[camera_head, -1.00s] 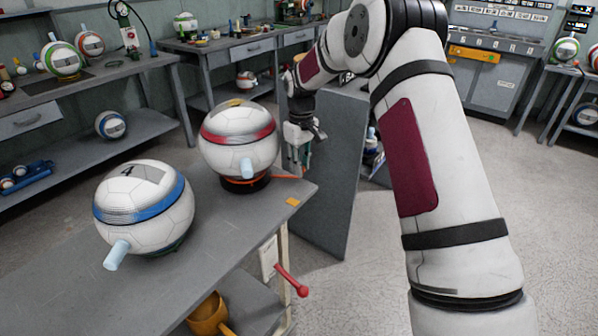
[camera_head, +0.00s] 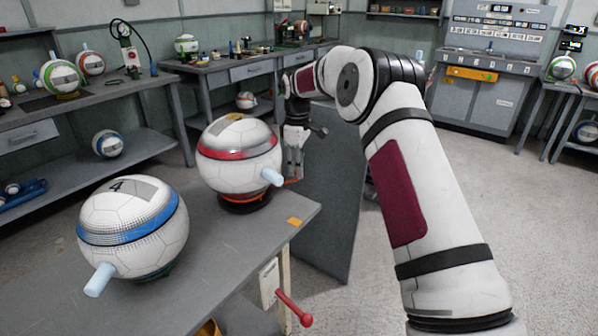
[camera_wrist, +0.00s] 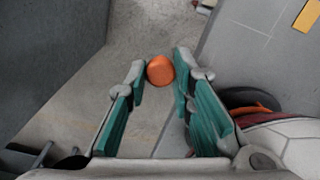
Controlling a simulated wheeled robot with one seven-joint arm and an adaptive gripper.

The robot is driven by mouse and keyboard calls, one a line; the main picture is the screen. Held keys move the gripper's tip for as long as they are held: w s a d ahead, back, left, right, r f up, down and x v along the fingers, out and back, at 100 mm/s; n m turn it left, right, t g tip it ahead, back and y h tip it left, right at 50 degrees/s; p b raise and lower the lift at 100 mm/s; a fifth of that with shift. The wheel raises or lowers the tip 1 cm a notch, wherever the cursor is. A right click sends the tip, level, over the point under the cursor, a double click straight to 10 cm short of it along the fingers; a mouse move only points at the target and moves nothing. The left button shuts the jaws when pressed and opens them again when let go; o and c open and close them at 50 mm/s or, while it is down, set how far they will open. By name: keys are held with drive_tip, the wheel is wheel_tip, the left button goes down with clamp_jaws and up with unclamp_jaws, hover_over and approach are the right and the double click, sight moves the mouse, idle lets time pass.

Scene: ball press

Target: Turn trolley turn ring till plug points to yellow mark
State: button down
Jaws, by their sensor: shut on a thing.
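The white ball with a red band (camera_head: 240,172) sits on the dark turn ring (camera_head: 243,199) at the trolley's corner. Its pale blue plug (camera_head: 272,177) points to the front right. The yellow mark (camera_head: 295,221) lies on the trolley top (camera_head: 225,245), to the right of the plug. My gripper (camera_head: 295,172) is behind and right of the ball, at the ring's orange handle (camera_head: 291,181). In the wrist view, the handle's orange knob (camera_wrist: 160,70) is between my fingertips (camera_wrist: 160,72), which are shut on it. The yellow mark (camera_wrist: 308,15) shows at the upper right.
A white ball with a blue band (camera_head: 132,228) stands left on the same trolley, its plug pointing front left. A red-knobbed lever (camera_head: 295,308) sticks out below the trolley edge. A grey panel (camera_head: 325,195) stands behind my gripper. Workbenches line the back.

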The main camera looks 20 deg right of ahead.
drive_tip(key=shift+w+a+n+b, duration=0.25)
drive_tip(key=shift+w+n, duration=0.25)
drive_tip(key=shift+w, duration=0.2)
drive_tip(key=shift+w+a+n+b, duration=0.1)
drive_tip(key=shift+w+n+b, duration=0.1)
drive_tip(key=shift+w+n, duration=0.4)
drive_tip(key=shift+w, duration=0.1)
drive_tip(key=c, duration=1.4)
unclamp_jaws()
drive_tip(key=shift+o, duration=0.2)
wheel_tip(320, 180, up, 12)
